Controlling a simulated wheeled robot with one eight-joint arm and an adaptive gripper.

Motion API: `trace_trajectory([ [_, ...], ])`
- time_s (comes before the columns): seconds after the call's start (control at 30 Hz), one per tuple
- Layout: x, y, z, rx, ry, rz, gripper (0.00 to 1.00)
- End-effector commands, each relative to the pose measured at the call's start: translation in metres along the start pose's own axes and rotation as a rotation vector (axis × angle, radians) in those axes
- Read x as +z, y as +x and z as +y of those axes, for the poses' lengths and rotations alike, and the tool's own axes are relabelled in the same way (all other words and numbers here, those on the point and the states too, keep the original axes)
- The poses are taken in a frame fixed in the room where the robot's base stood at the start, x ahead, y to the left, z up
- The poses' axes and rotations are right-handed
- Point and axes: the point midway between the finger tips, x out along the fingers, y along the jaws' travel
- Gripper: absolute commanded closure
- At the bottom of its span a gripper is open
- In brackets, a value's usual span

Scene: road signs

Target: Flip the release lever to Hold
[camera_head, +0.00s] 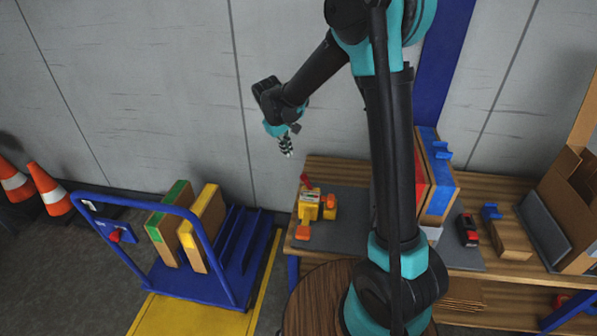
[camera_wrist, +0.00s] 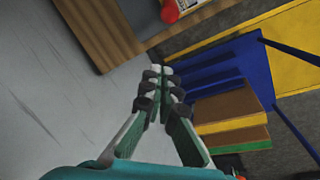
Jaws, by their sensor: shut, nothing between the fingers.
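A yellow device (camera_head: 309,206) with a small label sits on the near left part of the bench. A red lever (camera_head: 306,182) stands up from it, tilted to the left. The label is too small to read, so I cannot tell which setting the lever is at. An orange block (camera_head: 302,232) is at the device's front. My gripper (camera_head: 287,152) is in the air above and left of the device, apart from it, fingers pointing down. It is shut and empty. In the wrist view the fingertips (camera_wrist: 160,72) meet, and a red-orange part (camera_wrist: 168,10) shows at the top edge.
A blue trolley (camera_head: 240,255) with upright boards (camera_head: 205,222) stands left of the bench (camera_head: 350,170). A red knob (camera_head: 115,235) is on its handle plate. Books or boxes (camera_head: 437,175) stand right of the device behind my arm. Orange cones (camera_head: 48,188) are far left.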

Motion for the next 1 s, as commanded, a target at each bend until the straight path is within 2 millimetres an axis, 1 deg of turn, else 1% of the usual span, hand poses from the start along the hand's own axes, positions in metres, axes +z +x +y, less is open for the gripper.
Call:
trace_trajectory([
  [0.13,0.0,0.004,0.0,0.0,0.001,0.0,1.0],
  [0.27,0.0,0.017,0.0,0.0,0.002,0.0,1.0],
  [0.6,0.0,0.077,0.0,0.0,0.002,0.001,1.0],
  [0.8,0.001,0.102,0.001,0.0,0.002,0.001,1.0],
  [0.9,0.016,0.095,0.0,0.0,0.001,0.001,1.0],
  [1.0,0.025,0.091,0.0,0.0,0.001,0.001,1.0],
])
